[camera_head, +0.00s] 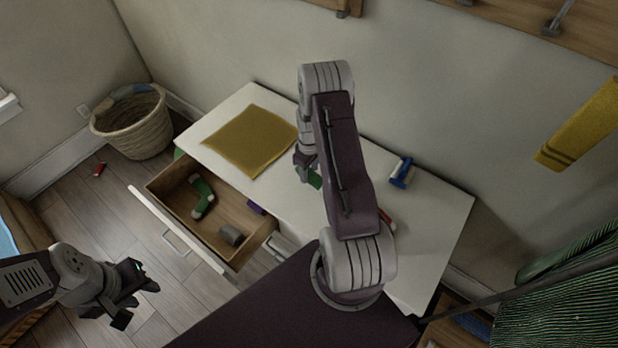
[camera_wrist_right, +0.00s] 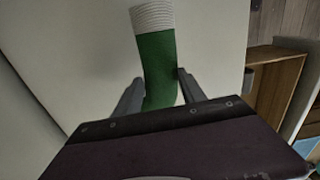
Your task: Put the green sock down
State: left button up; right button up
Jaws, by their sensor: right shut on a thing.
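A green sock with a white ribbed cuff (camera_wrist_right: 157,62) is between the two fingers of my right gripper (camera_wrist_right: 160,88). In the head view my right gripper (camera_head: 306,172) is over the white tabletop (camera_head: 235,108), and only a small bit of the green sock (camera_head: 315,180) shows; my arm hides the rest. Whether the sock touches the tabletop I cannot tell. Another green sock with pale parts (camera_head: 203,197) lies in the open drawer (camera_head: 160,188). My left gripper (camera_head: 135,290) is open and empty, in front of the drawer.
A mustard cloth (camera_head: 252,140) lies on the tabletop's left part. A blue and white item (camera_head: 401,172) is to the right. A grey roll (camera_head: 230,235) and a purple item (camera_head: 256,207) are in the drawer. A wicker basket (camera_head: 135,130) stands on the floor at the left.

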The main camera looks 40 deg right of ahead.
jog(key=s+r, duration=0.2)
jog(key=s, duration=0.1)
jog(key=s+a+r+b, duration=0.1)
jog(key=s+r, duration=0.1)
jog(key=s, duration=0.2)
jog(key=s+a+r, duration=0.1)
jog(key=s+r, duration=0.1)
jog(key=s, duration=0.2)
jog(key=shift+s+a+r, duration=0.15)
jog(key=shift+s+r, duration=0.1)
jog(key=shift+w+a, duration=0.1)
jog(key=w+a+r+m, duration=0.1)
jog(key=w+a+r, duration=0.1)
jog(key=a, duration=0.3)
jog(key=w+a+r+m, duration=0.1)
jog(key=w+a+r, duration=0.1)
jog(key=a, duration=0.3)
jog(key=w+a+r+m, duration=0.1)
jog(key=w+a+r, duration=0.1)
jog(key=a, duration=0.3)
jog(key=shift+w+a+r, duration=0.15)
jog(key=shift+w+a, duration=0.05)
jog(key=shift+a, duration=0.1)
jog(key=shift+c, duration=0.2)
